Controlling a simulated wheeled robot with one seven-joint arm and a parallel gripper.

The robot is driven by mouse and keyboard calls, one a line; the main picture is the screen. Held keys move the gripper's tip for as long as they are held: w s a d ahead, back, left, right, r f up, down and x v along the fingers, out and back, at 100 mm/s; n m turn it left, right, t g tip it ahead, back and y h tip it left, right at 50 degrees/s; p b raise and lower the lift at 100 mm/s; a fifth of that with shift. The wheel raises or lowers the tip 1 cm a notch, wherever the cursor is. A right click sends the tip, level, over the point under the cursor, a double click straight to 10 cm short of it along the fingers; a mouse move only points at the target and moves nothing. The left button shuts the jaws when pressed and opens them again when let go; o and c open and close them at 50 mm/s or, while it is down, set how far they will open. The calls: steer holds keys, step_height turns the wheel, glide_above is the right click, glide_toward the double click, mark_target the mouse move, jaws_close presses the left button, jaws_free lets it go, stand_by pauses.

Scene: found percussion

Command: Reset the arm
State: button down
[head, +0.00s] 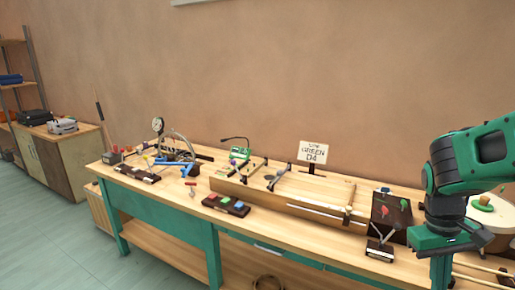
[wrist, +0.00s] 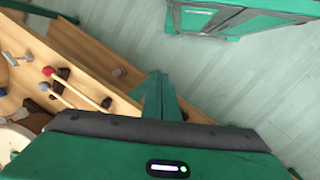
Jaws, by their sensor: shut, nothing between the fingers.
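My arm and gripper (head: 440,268) are at the right of the head view, over the right end of the workbench. The gripper points down and its fingertips run out at the bottom of that view. In the wrist view the green fingers (wrist: 158,92) are together with nothing between them. The wooden bench (head: 240,222) with green legs stretches across the head view. Mallets with a red head (wrist: 47,71) and a grey head lie on it left of the fingers in the wrist view.
A dark stand with coloured pieces (head: 390,212) and a round drum-like thing (head: 490,212) are close to my arm. Open floor (head: 60,235) lies before the bench.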

steer(key=s+r+m+t+y, duration=0.1)
steer(key=s+m, duration=0.2)
steer(key=s, duration=0.2)
steer(key=s+r+m+y, duration=0.1)
steer(key=s+r+m, duration=0.1)
steer(key=s, duration=0.4)
steer(key=shift+d+r+m+t, duration=0.3)
steer(key=shift+d+m+t, duration=0.1)
